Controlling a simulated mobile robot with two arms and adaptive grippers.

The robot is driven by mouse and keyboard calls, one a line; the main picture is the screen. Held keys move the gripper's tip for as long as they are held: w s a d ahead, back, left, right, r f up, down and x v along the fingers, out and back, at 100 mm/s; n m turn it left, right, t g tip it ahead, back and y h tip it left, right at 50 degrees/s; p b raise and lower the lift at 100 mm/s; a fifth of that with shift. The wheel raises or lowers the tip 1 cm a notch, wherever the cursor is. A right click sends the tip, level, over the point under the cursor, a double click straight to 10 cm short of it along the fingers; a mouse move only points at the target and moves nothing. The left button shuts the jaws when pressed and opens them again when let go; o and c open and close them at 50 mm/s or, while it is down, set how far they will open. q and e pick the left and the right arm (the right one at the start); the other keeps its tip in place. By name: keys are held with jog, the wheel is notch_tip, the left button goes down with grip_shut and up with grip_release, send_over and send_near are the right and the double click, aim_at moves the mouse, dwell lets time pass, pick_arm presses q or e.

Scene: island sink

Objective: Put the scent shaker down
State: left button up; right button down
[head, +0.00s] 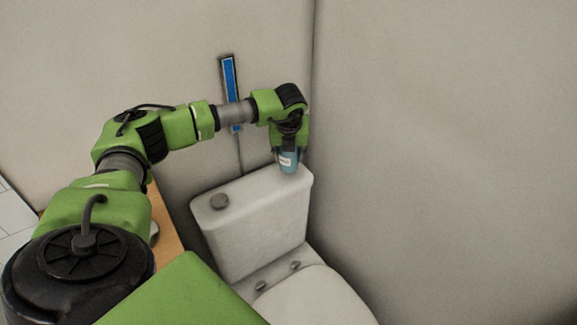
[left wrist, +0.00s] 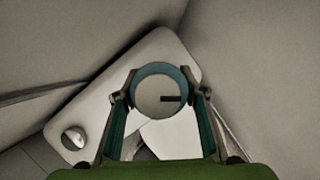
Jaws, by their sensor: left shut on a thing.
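The scent shaker (head: 288,161) is a small blue-teal cylinder with a pale label. It is upright at the right end of the white toilet tank's lid (head: 255,192). I cannot tell whether its base touches the lid. My left gripper (head: 289,150) points down and is shut on the shaker's upper part. In the left wrist view, the shaker (left wrist: 161,70) shows from above as a round teal rim with a pale top and a dark slot, between the two fingertips (left wrist: 160,97). My right gripper is in neither view.
A round flush button (head: 219,201) is on the tank lid's left part. The toilet seat lid (head: 315,298) is below and in front. Walls stand close behind and to the right. A blue framed strip (head: 230,85) hangs on the back wall. The middle of the tank lid is clear.

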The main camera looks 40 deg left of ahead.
aim_at(289, 162)
pick_arm(q)
jog(key=shift+a+f+b, duration=0.1)
jog(key=shift+f+b, duration=0.45)
jog(key=shift+f, duration=1.1)
jog(key=o, duration=1.2)
jog(key=shift+f, duration=0.1)
jog(key=shift+r, duration=0.45)
jog(key=b+v, duration=0.2)
jog(key=v, duration=0.9)
jog(key=shift+r, duration=0.2)
